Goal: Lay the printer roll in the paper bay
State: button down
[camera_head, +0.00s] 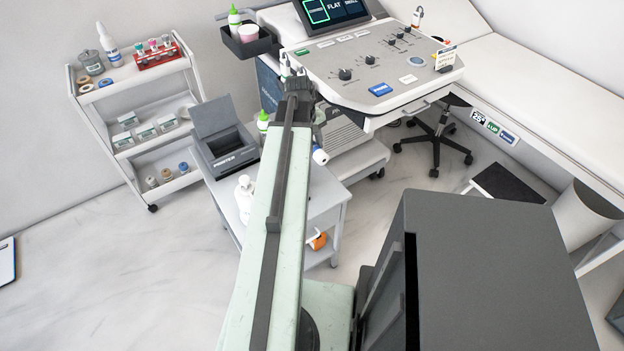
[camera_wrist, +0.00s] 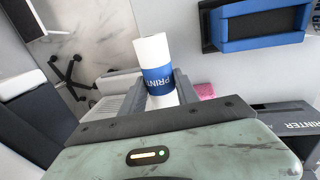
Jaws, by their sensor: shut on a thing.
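The printer roll (camera_wrist: 154,52) is a white cylinder with a blue band lettered PRINTER. My gripper (camera_wrist: 161,84) is shut on it in the wrist view, with a finger on each side of the band. A white and blue end of the roll (camera_head: 320,157) shows beside my arm in the head view, where my fingers are mostly hidden. The dark grey printer (camera_head: 232,160) stands on a small side table left of my arm, its lid (camera_head: 212,116) raised. The paper bay (camera_head: 223,141) is open, its floor hard to see. The printer (camera_wrist: 292,127) also shows at the wrist view's right edge.
The side table (camera_head: 329,190) also holds a white bottle (camera_head: 244,195) and a green-capped bottle (camera_head: 263,122), close to the printer. A white trolley (camera_head: 128,78) with supplies stands at left. The ultrasound-like console (camera_head: 370,75) is behind my arm, and a couch (camera_head: 550,100) at right.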

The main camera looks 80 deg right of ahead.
aim_at(314, 172)
notch_tip(314, 172, down, 10)
jog(key=b, duration=1)
jog(key=shift+r, duration=0.2)
jog(key=shift+f, duration=0.15)
jog(key=c, duration=0.9)
grip_release()
jog(key=r+p, duration=0.8)
jog(key=shift+w+a, duration=0.4)
jog(key=shift+f, duration=0.15)
